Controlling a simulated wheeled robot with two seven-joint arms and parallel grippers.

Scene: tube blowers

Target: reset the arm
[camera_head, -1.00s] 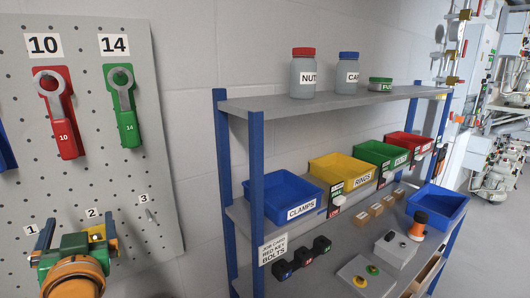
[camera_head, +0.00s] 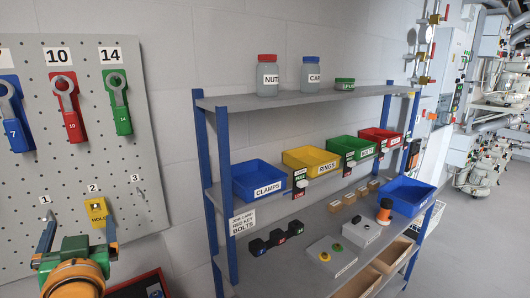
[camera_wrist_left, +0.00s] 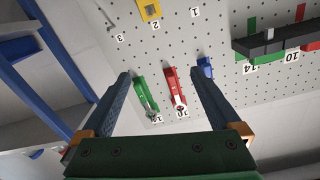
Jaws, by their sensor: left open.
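My left gripper (camera_head: 80,224) is open and empty, low at the left in the head view, in front of the grey pegboard (camera_head: 150,150). A yellow HOLD tag (camera_head: 96,211) hangs at number 2, behind and beyond the fingers. In the left wrist view the open jaws (camera_wrist_left: 160,78) show with nothing between the fingertips. The tag (camera_wrist_left: 149,10) shows there at the top, apart from the jaws. Beyond the jaws are a green wrench holder (camera_wrist_left: 143,92), a red one (camera_wrist_left: 172,88) and a blue one (camera_wrist_left: 205,67). My right gripper is out of view.
A blue-posted shelf (camera_head: 228,180) stands to the right with labelled bins such as the blue CLAMPS bin (camera_head: 259,178), plus jars and small boxes. A dark red-edged tray (camera_head: 140,285) is low beside the gripper. Open floor (camera_head: 470,240) lies at the far right.

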